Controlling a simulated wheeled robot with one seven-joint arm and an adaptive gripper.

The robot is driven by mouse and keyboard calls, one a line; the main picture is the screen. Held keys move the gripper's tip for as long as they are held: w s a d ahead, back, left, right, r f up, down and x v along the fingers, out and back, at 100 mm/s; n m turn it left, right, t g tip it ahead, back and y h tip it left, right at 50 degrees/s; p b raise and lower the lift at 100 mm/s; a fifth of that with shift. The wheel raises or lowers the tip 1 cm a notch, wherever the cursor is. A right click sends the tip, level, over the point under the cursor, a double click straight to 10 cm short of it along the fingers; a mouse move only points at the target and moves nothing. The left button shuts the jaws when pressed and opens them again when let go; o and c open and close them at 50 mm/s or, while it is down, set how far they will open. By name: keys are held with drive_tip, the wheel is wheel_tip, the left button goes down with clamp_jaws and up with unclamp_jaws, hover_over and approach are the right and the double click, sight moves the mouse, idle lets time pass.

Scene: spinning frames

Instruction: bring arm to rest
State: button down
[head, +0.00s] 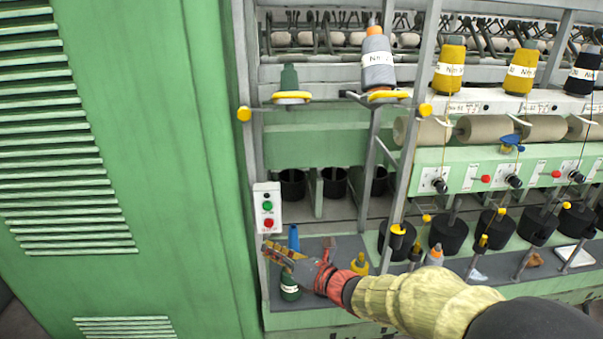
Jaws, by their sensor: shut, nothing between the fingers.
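My arm reaches in from the lower right of the head view, over the grey lower shelf of the spinning frame. My gripper (268,249) points left, its fingers together and empty. It is just below the switch box (267,207) with its green and red buttons, in the picture. I cannot tell whether it touches the box. A green bobbin (290,292) with a white label stands on the shelf behind or below the gripper and is partly hidden by it. A blue tip (293,237) rises just above the gripper.
A large green cabinet (120,150) fills the left. A grey-blue labelled cone (377,62) and a small green cone (289,79) sit on upper holders. Several black pots (449,234) line the right side, with thin metal posts among them. A yellow cone (360,264) stands near my wrist.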

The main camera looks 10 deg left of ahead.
drive_tip(key=s+a+f+n+g, duration=0.1)
drive_tip(key=s+f+n+g, duration=0.4)
drive_tip(key=s+n, duration=0.45)
drive_tip(key=s+d+f+n+g+h, duration=0.1)
drive_tip(key=s+d+n+g+h, duration=0.3)
drive_tip(key=s+d+n, duration=0.55)
drive_tip(key=s+d+r+n+t+h, duration=0.1)
drive_tip(key=s+d+n+h, duration=0.3)
drive_tip(key=d+n, duration=0.3)
drive_tip(key=s+d+r+n+t+h, duration=0.1)
drive_tip(key=s+d+r+n+h, duration=0.3)
drive_tip(key=d, duration=0.6)
drive_tip(key=s+d+r+n+t+h, duration=0.1)
drive_tip(key=d+r+t, duration=0.3)
drive_tip(key=d, duration=0.6)
wheel_tip(320, 180, up, 2)
drive_tip(key=shift+s+d+r+n+h, duration=0.15)
drive_tip(key=shift+r+n+h, duration=0.15)
drive_tip(key=shift+h, duration=0.2)
